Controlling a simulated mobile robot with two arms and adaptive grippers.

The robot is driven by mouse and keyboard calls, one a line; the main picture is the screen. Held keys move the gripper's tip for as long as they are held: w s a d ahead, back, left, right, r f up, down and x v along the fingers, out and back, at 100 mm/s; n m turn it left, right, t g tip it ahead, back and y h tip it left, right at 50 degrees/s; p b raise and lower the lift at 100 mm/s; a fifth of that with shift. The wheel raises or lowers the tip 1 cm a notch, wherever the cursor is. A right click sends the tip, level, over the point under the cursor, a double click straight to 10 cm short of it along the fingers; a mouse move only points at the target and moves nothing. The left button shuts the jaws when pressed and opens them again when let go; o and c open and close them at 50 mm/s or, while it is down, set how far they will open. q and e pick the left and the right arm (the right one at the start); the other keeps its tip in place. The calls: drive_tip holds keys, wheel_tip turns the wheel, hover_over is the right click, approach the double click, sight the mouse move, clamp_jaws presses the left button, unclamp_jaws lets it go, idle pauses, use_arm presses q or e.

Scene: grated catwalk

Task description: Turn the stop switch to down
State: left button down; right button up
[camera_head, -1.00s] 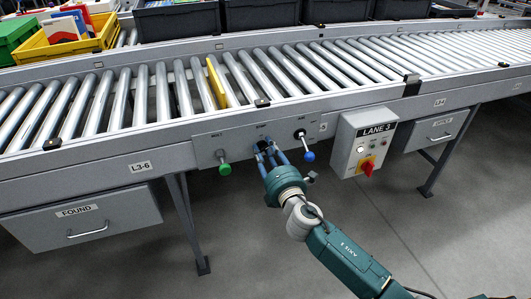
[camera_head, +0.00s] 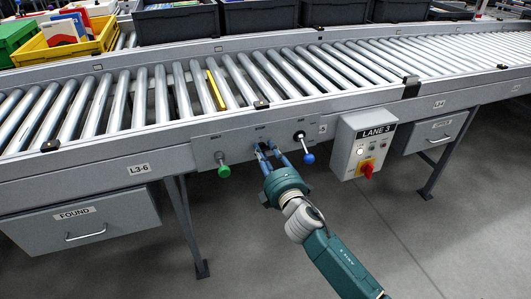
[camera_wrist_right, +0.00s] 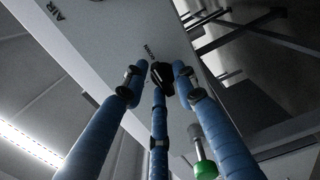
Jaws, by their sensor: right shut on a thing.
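My right gripper (camera_head: 268,155) reaches up to the grey panel (camera_head: 232,146) on the conveyor's side. Its blue fingers close around the middle switch of three. To the left of the gripper in the head view is a lever with a green knob (camera_head: 223,171), also in the right wrist view (camera_wrist_right: 205,168). To the right is a blue knob (camera_head: 308,159). My left gripper is not in view.
A LANE 3 control box (camera_head: 361,146) with a red rotary switch hangs right of the panel. A FOUND drawer (camera_head: 85,222) is at lower left. The roller conveyor (camera_head: 150,100) carries a yellow bar (camera_head: 215,90). The floor below is open between the legs.

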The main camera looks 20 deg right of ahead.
drive_tip(key=shift+r, duration=0.4)
drive_tip(key=o, duration=0.8)
drive_tip(key=shift+o, duration=0.2)
drive_tip(key=shift+f, duration=0.1)
drive_tip(key=shift+f, duration=0.1)
drive_tip(key=s, duration=1.2)
drive_tip(key=shift+d, duration=0.25)
